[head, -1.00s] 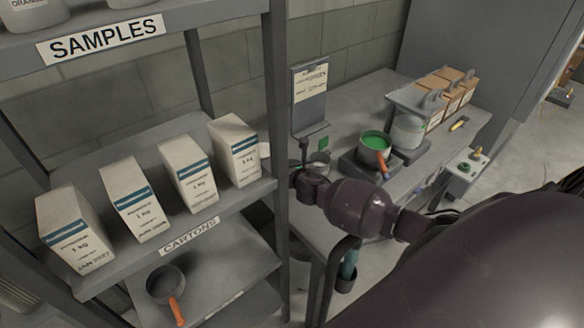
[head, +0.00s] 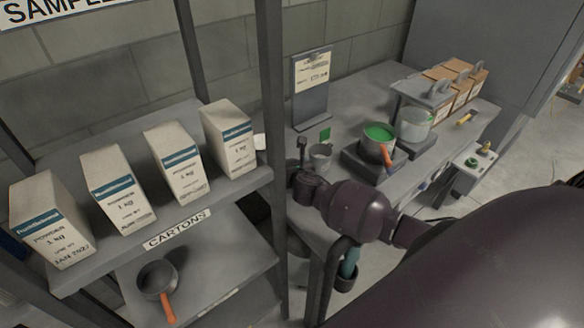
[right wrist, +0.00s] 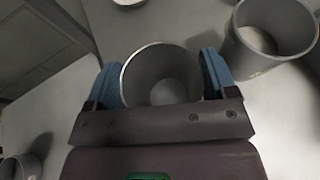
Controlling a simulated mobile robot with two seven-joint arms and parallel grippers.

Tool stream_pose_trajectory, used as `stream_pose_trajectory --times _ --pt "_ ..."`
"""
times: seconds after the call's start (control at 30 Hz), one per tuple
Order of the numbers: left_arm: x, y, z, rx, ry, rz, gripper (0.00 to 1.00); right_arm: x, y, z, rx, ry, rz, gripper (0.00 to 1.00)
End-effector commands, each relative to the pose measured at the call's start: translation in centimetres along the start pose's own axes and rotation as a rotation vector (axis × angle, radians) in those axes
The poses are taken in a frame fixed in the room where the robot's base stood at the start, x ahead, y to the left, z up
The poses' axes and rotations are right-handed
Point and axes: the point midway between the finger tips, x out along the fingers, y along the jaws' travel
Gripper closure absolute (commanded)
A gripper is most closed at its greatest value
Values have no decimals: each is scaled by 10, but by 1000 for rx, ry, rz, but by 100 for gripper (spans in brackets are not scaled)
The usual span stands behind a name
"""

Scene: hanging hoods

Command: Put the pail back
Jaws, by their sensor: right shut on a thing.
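My right gripper (head: 348,267) hangs below my forearm in the head view, by the near edge of the bench. It is shut on a small dark grey pail (head: 345,284), mostly hidden there by the gripper. In the right wrist view the pail (right wrist: 161,76) shows as an open round container between the two blue fingers of my right gripper (right wrist: 160,90). Its inside looks empty. My left gripper is not in view.
The bench (head: 352,92) holds a small grey cup (head: 320,158), a green-filled pan (head: 378,134) and a clipboard stand (head: 311,90). A shelf rack on the left holds several cartons (head: 230,138) and a pan (head: 158,277). Another grey container (right wrist: 268,45) stands beside the pail.

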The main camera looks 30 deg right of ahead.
Motion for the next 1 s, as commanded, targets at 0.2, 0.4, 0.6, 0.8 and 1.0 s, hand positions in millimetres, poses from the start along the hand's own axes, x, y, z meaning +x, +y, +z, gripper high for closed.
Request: stream_pose_trajectory --times 0.2,0.4,0.6,0.8,1.0 --pt "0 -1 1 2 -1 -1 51 1 0 -2 0 -1 1 16" --pt "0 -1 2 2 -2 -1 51 1 0 -2 0 0 0 0" --pt "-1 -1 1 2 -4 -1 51 -1 0 1 1 0 0 0" --pt "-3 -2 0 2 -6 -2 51 -21 -1 0 -1 0 1 0" --pt "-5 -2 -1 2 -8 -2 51 -50 0 1 0 -1 2 0"
